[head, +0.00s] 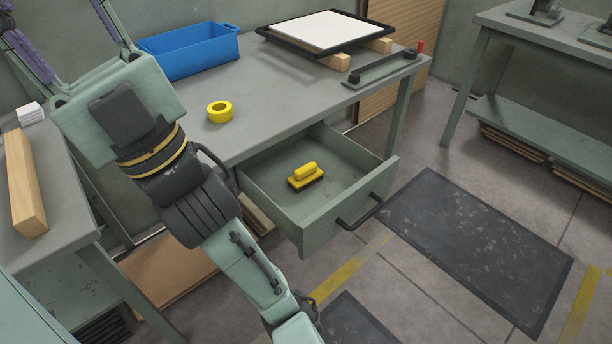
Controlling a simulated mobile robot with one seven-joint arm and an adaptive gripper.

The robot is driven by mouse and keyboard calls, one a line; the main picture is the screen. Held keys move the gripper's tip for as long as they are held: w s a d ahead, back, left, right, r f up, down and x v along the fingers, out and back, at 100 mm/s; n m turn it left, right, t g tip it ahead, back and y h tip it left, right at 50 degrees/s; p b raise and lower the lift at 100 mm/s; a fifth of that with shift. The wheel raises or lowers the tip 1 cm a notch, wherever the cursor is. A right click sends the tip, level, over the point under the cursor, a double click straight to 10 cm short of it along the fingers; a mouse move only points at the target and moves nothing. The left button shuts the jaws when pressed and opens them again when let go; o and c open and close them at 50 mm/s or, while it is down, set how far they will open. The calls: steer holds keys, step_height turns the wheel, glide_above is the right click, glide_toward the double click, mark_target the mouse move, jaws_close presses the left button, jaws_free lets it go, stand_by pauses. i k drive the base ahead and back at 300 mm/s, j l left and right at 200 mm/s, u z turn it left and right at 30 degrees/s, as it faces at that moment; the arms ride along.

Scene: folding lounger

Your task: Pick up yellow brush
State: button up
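The yellow brush (304,174) lies in the open drawer (347,220) under the grey table (262,112). It has a yellow block-like body with a raised yellow handle and a dark underside. It rests on the drawer floor near the middle, apart from the walls, with its handle up. Nothing covers it. My arm passes in front of the table to the left of the drawer and leaves the picture at the bottom. My gripper is not in view, so its state does not show.
On the table are a yellow tape roll (220,111), a blue bin (190,52) and a black-framed white panel (322,32) on wooden blocks. The drawer front has a dark handle (360,213). A wooden beam (24,184) lies at left. Dark mats (475,245) cover floor at right.

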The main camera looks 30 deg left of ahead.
mark_target(309, 175)
steer(key=u, duration=3.5)
steer(key=l+z, duration=0.1)
steer(key=z, duration=2.55)
steer(key=i+l+u, duration=0.15)
steer(key=l, duration=0.2)
steer(key=l+u, duration=0.15)
steer(key=l, duration=0.2)
